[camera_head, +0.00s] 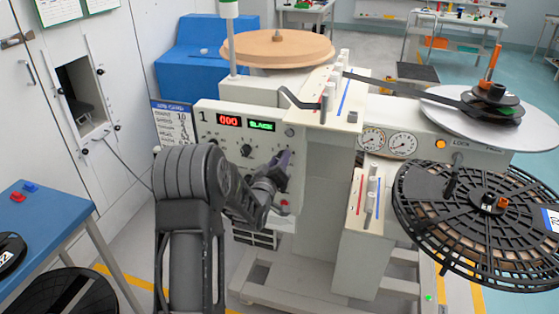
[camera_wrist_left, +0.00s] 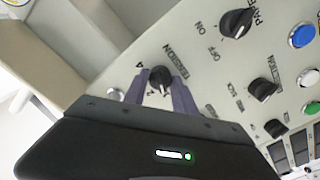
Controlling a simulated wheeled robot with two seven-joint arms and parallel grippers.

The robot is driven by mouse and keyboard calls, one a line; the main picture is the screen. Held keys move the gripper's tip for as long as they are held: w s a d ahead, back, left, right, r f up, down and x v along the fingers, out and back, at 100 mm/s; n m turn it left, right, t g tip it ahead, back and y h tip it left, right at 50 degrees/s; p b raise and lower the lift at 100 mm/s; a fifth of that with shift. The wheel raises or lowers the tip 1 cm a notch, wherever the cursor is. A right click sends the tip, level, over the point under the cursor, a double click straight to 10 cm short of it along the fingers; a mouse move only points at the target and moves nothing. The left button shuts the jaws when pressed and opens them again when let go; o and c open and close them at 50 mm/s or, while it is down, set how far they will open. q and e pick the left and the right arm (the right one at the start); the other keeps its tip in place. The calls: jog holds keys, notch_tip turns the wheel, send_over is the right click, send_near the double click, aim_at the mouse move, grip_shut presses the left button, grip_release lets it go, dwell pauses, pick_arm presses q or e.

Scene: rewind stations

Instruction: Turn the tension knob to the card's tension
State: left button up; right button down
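The tension knob (camera_wrist_left: 160,79) is a black pointer knob with the label TENSION beside it on the pale panel in the left wrist view. My left gripper (camera_wrist_left: 160,90) has its two purple-grey fingers apart, one on each side of the knob, with small gaps visible. In the head view my left gripper (camera_head: 284,163) is at the right part of the control panel (camera_head: 222,150), and my arm hides the knob. The card (camera_head: 172,124), with a blue heading, hangs at the panel's left; its small print is unreadable. My right gripper is not in view.
Other black knobs (camera_wrist_left: 236,23) (camera_wrist_left: 262,90) and coloured buttons (camera_wrist_left: 302,36) sit close by on the panel. Red and green displays (camera_head: 245,123) are above. A black reel (camera_head: 480,225) is at the right, and a blue table (camera_head: 40,225) at the left.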

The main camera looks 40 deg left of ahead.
pick_arm(q)
grip_shut()
dwell(0.3)
jog(key=m+b, duration=0.6)
jog(key=m, duration=0.3)
jog(key=m+b, duration=0.6)
jog(key=m, duration=0.3)
jog(key=m+b, duration=0.6)
jog(key=m, duration=0.3)
jog(key=shift+d+f, duration=0.1)
jog(key=shift+d, duration=0.15)
dwell(0.4)
